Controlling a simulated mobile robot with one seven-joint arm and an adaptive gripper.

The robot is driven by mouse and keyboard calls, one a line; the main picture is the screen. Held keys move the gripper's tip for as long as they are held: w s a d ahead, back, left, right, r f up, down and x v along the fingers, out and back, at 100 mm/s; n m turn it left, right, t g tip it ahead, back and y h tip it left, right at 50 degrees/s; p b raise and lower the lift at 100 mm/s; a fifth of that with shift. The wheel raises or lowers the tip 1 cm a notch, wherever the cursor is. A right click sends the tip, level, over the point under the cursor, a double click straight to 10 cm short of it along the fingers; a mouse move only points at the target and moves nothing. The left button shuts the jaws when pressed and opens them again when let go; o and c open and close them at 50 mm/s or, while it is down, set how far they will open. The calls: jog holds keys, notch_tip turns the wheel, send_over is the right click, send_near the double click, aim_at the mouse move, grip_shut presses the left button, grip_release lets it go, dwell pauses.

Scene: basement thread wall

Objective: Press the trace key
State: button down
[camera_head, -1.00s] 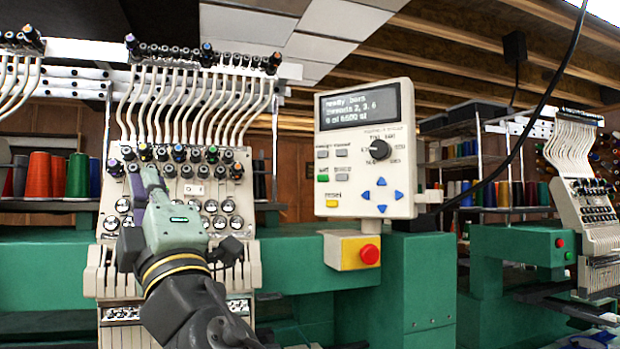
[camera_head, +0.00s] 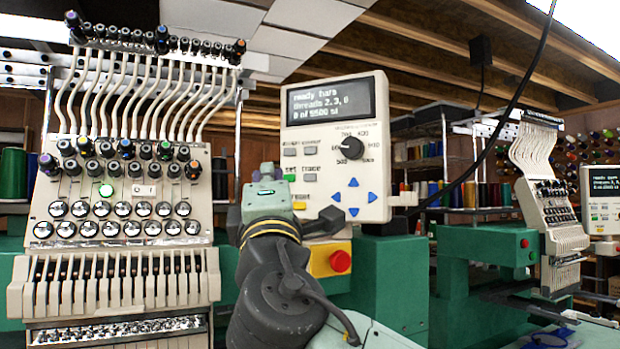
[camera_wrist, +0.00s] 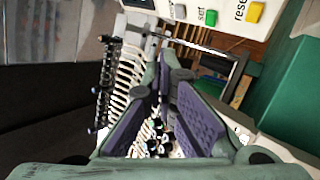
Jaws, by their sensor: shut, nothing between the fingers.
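The trace key (camera_head: 309,177) is a small grey key under the word "trace" on the cream control panel (camera_head: 375,105). The green set key (camera_head: 290,177) is just left of it, and the yellow reset key (camera_head: 299,205) below is partly covered by my arm. My gripper (camera_head: 268,170) is shut and empty, in front of the panel's lower left edge, left of the trace key. In the wrist view my gripper (camera_wrist: 163,62) points past the panel; the set key (camera_wrist: 211,17) and reset key (camera_wrist: 254,12) show at the top. The trace key is out of that view.
A red stop button (camera_head: 340,261) on a yellow box sits below the panel. A black knob (camera_head: 351,147) and blue arrow keys (camera_head: 353,196) are on the panel's right. The embroidery head (camera_head: 120,200) with thread tubes stands at left. A black cable (camera_head: 500,115) hangs at right.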

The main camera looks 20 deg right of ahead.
aim_at(310, 177)
jog(key=shift+w, duration=0.1)
jog(key=shift+w+d+p, duration=0.35)
jog(key=shift+w+d, duration=1.1)
jog(key=shift+d, duration=0.2)
jog(key=shift+w+d+p, duration=0.35)
jog(key=shift+w+d, duration=1.1)
jog(key=shift+d, duration=0.15)
jog(key=shift+d, duration=0.1)
jog(key=shift+w+d, duration=0.25)
jog(key=shift+w+d, duration=0.3)
jog(key=shift+d, duration=0.05)
jog(key=shift+s+a, duration=0.6)
jog(key=shift+a, duration=0.05)
